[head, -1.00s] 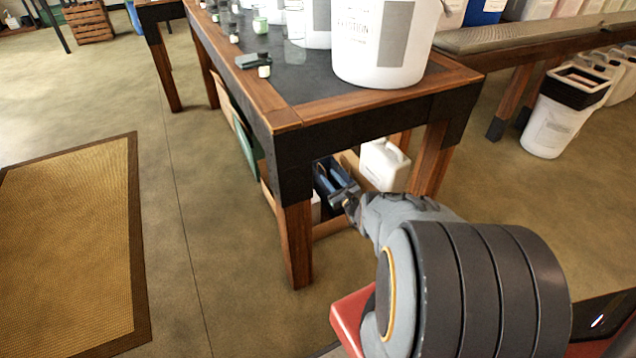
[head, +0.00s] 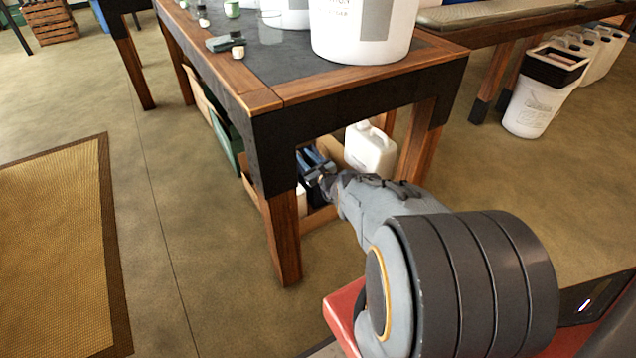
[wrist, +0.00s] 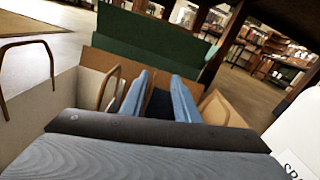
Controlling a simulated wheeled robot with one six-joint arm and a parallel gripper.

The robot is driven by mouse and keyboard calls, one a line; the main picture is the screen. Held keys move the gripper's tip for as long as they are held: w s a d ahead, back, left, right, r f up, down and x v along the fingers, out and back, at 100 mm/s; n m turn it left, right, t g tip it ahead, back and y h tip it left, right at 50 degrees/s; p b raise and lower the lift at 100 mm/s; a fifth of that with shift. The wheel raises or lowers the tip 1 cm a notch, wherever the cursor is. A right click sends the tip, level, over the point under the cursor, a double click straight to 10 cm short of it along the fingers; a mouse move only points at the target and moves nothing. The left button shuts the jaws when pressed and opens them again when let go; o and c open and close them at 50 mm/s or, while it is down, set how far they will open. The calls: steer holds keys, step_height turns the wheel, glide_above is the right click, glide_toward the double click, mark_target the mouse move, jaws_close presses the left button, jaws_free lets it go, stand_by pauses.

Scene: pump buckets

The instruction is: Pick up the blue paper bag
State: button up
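The dark blue paper bag (head: 302,172) stands under the near end of the table, partly hidden by the table leg and my gripper. In the wrist view, its dark blue surface (wrist: 158,104) shows between my two fingers. My gripper (head: 317,165) reaches in under the table at the bag. In the wrist view, the blue-grey fingers of my gripper (wrist: 160,80) are parallel with a clear gap between them. I cannot tell whether the fingers touch the bag.
A white jug (head: 370,151) stands right of the bag under the table (head: 370,99). A green bag (head: 228,143) stands behind, and a white bag (wrist: 42,110) is at left in the wrist view. The table leg (head: 284,235) is close to my arm. Open floor lies left.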

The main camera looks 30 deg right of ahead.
jaws_close()
steer(key=shift+r, duration=0.15)
stand_by(0.4)
